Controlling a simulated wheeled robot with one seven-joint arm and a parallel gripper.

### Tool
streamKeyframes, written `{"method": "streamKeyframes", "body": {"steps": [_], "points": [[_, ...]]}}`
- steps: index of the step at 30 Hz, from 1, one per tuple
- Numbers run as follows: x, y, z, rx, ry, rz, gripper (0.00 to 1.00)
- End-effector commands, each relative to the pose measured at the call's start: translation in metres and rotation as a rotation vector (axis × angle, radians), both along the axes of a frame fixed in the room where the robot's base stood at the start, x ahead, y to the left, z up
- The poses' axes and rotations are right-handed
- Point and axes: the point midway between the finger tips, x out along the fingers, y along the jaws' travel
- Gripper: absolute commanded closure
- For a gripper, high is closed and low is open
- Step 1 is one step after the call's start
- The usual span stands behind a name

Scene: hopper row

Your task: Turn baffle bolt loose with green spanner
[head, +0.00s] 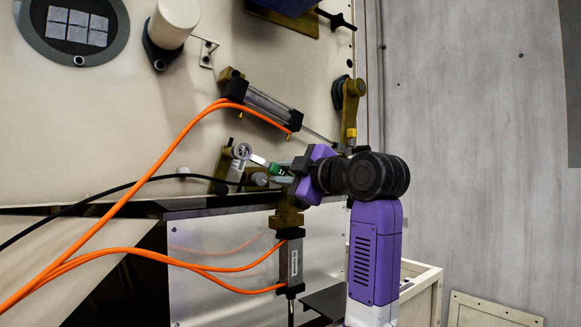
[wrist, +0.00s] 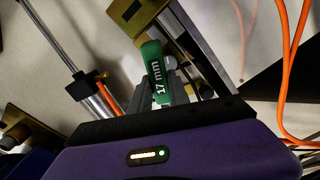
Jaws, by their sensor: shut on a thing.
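My gripper (head: 284,176) is shut on the green spanner (head: 278,169), whose bright metal shank runs up and left to a round ring end (head: 242,151). In the wrist view my gripper (wrist: 160,96) grips the spanner's green handle (wrist: 155,70), marked "17 mm", between its fingers. The ring end is beside a brass-coloured bracket (head: 222,165) on the cream panel. The baffle bolt cannot be made out clearly; I cannot tell whether the ring is around it. The ring end is not clear in the wrist view.
An upper cylinder (head: 268,106) with orange hoses (head: 150,172) slants above my gripper, its rod reaching a brass-coloured lever (head: 350,112). A lower cylinder (head: 291,258) hangs just below my gripper. A black cable (head: 95,203) runs in from the left. The grey wall (head: 470,150) side is open.

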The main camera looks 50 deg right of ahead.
Motion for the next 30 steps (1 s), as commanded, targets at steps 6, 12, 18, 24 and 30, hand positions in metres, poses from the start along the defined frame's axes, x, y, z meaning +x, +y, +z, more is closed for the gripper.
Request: {"method": "streamKeyframes", "body": {"steps": [6,12,18,24,30], "points": [[0.005,0.019,-0.023,0.306,-0.088,0.004,1.00],[0.012,0.040,-0.040,0.592,-0.168,0.003,1.00],[0.018,0.065,-0.043,0.855,-0.244,0.004,1.00],[0.022,0.079,-0.048,1.034,-0.296,0.001,1.00],[0.029,0.075,-0.049,1.023,-0.295,-0.001,1.00]]}}
